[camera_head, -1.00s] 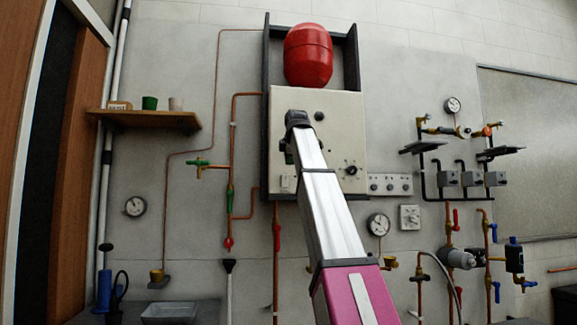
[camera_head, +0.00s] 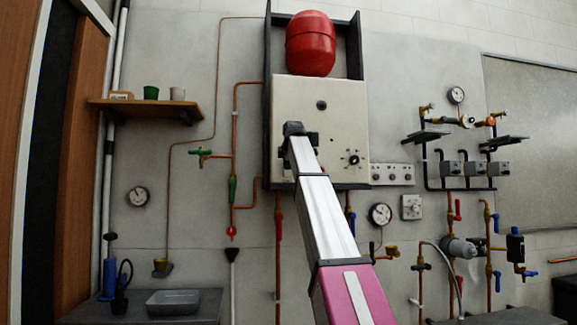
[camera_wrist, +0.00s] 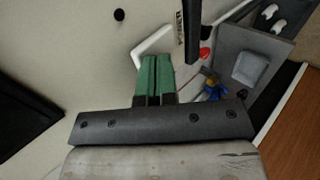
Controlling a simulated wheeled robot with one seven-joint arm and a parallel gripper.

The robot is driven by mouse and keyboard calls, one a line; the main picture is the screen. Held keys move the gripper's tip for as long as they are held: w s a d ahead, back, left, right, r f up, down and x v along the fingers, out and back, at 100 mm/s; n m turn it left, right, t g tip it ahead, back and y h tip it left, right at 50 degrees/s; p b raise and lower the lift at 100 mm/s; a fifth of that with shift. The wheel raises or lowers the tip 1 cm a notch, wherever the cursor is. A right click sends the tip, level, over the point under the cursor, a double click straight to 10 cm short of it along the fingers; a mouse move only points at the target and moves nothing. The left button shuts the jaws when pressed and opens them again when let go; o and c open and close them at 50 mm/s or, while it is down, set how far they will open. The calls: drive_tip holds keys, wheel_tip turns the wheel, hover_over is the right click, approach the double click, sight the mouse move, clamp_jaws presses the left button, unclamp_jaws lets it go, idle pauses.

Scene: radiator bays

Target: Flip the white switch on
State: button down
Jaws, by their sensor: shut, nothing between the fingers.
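The white switch (camera_wrist: 152,40) shows as a pale plate on the cream panel in the wrist view, beside a small printed label. My gripper (camera_wrist: 158,60) has green fingers that are shut together and empty. They stand in front of the switch plate and hide its lower part; I cannot tell whether they touch it. The switch's on or off position is hidden. In the head view my arm reaches to the lower left part of the cream panel (camera_head: 320,115), and my fingertips are hidden behind my wrist.
A red tank (camera_head: 310,45) sits above the panel. A black knob (camera_head: 353,158) is to the right of my wrist. Copper pipes with a green valve (camera_head: 200,153) run at left. A dial gauge (camera_head: 380,214) and a grey socket strip (camera_head: 392,174) are at right.

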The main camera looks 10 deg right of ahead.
drive_tip(key=shift+w+r, duration=0.15)
drive_tip(key=shift+w, duration=0.25)
drive_tip(key=shift+r, duration=0.8)
